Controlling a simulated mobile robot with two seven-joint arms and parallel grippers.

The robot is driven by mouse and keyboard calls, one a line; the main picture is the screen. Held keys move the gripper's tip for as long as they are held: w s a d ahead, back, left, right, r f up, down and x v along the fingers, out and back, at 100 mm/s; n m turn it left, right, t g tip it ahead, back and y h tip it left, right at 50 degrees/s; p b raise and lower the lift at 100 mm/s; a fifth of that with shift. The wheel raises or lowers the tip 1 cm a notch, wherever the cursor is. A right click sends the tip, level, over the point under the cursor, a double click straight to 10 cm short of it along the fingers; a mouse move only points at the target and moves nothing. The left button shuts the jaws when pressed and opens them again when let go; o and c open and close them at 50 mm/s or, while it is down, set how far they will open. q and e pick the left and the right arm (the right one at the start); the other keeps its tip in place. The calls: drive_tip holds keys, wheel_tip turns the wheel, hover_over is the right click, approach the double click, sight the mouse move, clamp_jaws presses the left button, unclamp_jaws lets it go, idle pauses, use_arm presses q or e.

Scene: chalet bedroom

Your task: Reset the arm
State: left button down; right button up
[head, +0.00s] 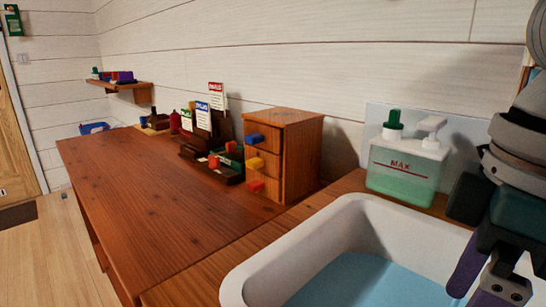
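My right arm comes down along the right edge of the head view. Its gripper (476,290) hangs over the right part of a white basin, with purple fingers pointing down. The fingertips reach the lower frame edge, so I cannot tell whether they are apart or closed. I see no object in it. My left arm and gripper are out of view.
The white basin (290,246) holds blue water. A clear tank (404,178) with green liquid, marked MAX, stands behind it. A wooden drawer cabinet (298,160) with coloured handles and several small items line the wall. The wooden counter's (150,215) front is clear.

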drive_tip(key=s+a+r+m+t+y+p, duration=0.25)
drive_tip(key=s+a+r+p, duration=0.25)
drive_tip(key=a+r+p, duration=0.5)
drive_tip(key=s+d+r+m+h+p, duration=0.3)
drive_tip(key=s+d+r+m+p, duration=0.15)
drive_tip(key=s+d+p, duration=0.5)
use_arm(q)
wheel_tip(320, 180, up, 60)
drive_tip(key=p, duration=3.8)
use_arm(e)
wheel_tip(320, 180, up, 37)
drive_tip(key=w+d, duration=0.1)
drive_tip(key=w, duration=0.1)
drive_tip(key=shift+d+f, duration=0.15)
drive_tip(key=shift+d, duration=0.15)
drive_tip(key=shift+w+t, duration=0.1)
drive_tip(key=shift+t, duration=0.15)
